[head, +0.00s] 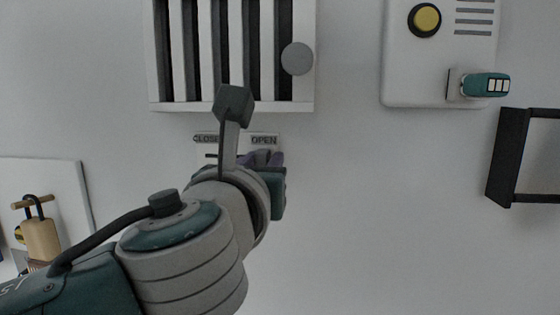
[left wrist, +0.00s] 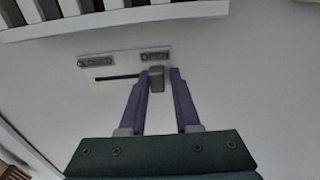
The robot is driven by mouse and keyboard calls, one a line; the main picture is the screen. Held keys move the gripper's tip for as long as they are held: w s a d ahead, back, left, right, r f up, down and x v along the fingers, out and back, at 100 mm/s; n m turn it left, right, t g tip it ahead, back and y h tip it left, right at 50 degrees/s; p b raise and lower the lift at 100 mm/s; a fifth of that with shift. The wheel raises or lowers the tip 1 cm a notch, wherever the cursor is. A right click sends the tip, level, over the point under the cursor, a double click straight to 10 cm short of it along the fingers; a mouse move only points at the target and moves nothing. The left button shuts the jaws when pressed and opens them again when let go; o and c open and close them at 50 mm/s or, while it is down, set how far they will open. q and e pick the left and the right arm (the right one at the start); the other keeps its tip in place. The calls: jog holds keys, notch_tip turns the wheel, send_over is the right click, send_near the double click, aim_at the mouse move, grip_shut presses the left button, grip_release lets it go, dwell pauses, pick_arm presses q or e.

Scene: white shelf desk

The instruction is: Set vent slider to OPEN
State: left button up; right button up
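The vent slider plate (left wrist: 110,66) is on the wall below the vent grille, with a CLOSED label at left and an OPEN label at right. Its grey slider knob (left wrist: 156,79) sits at the right end of the dark slot, under OPEN. My left gripper (left wrist: 160,74) has its purple fingers either side of the knob. The left finger is close against the knob; a small gap shows at the right finger. In the head view, my left gripper (head: 262,158) is at the plate (head: 205,140), and my wrist hides the knob. My right gripper is not in view.
The slatted vent (head: 230,105) with a round grey disc (head: 298,58) is just above the plate. At right are a white panel (head: 415,70) with a yellow button and teal handle, and a black frame (head: 508,155). A board with a tan object (head: 42,240) is at left.

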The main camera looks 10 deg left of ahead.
pick_arm(q)
jog(key=o, duration=0.4)
jog(key=shift+s, duration=0.1)
jog(key=s+b, duration=0.3)
jog(key=s, duration=0.6)
jog(key=shift+s+a, duration=0.15)
jog(key=shift+s, duration=0.25)
